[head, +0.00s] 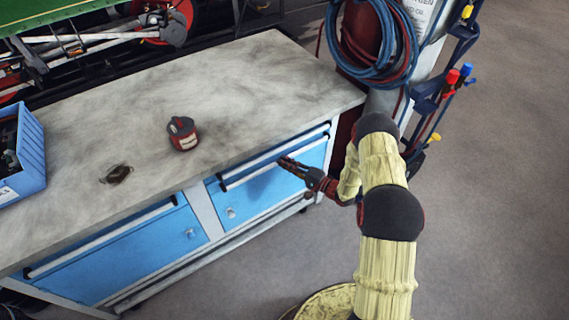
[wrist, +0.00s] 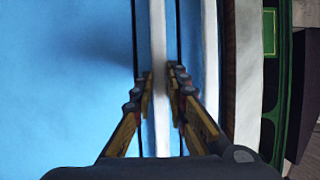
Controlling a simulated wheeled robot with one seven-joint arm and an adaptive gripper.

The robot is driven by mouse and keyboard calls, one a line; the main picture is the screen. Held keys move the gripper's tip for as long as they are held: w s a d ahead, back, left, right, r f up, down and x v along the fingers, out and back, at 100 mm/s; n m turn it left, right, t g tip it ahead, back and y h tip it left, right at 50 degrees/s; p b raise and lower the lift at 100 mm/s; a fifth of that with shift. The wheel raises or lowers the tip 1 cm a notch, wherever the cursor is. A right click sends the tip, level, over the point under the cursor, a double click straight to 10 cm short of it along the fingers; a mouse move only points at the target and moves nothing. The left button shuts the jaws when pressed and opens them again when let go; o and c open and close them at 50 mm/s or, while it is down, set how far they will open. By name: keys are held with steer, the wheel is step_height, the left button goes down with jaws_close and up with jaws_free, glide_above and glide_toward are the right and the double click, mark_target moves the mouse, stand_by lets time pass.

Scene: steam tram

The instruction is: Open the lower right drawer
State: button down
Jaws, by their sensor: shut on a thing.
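The lower right drawer (head: 265,187) is the large blue front in the right part of the workbench. A pale bar handle (head: 242,177) runs along its top edge, and a small lock shows at its lower left. The drawer looks closed. My gripper (head: 285,161) reaches in from the right and is shut on this handle. In the wrist view, the two fingers (wrist: 160,78) stand on either side of the pale handle bar (wrist: 158,35). The blue drawer front (wrist: 65,80) fills the left. The fingertips hide part of the bar.
A narrow upper drawer (head: 300,142) lies just above. The left blue drawer (head: 140,255) is beside it. On the grey worktop (head: 250,85) are a red and black object (head: 182,133), a small dark item (head: 117,174) and a blue bin (head: 22,155). Floor (head: 490,190) is clear at the right.

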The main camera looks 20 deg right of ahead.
steer(key=s+d, duration=0.3)
steer(key=s, duration=0.8)
steer(key=s+d+p, duration=0.1)
steer(key=s+d, duration=0.3)
steer(key=s, duration=0.7)
steer(key=s+d+p, duration=0.1)
steer(key=s+d, duration=0.2)
steer(key=s, duration=0.7)
steer(key=shift+s+d, duration=0.3)
steer(key=shift+s, duration=0.1)
steer(key=c, duration=1.8)
jaws_free()
steer(key=shift+o, duration=0.2)
steer(key=shift+d, duration=0.15)
steer(key=v, duration=1.2)
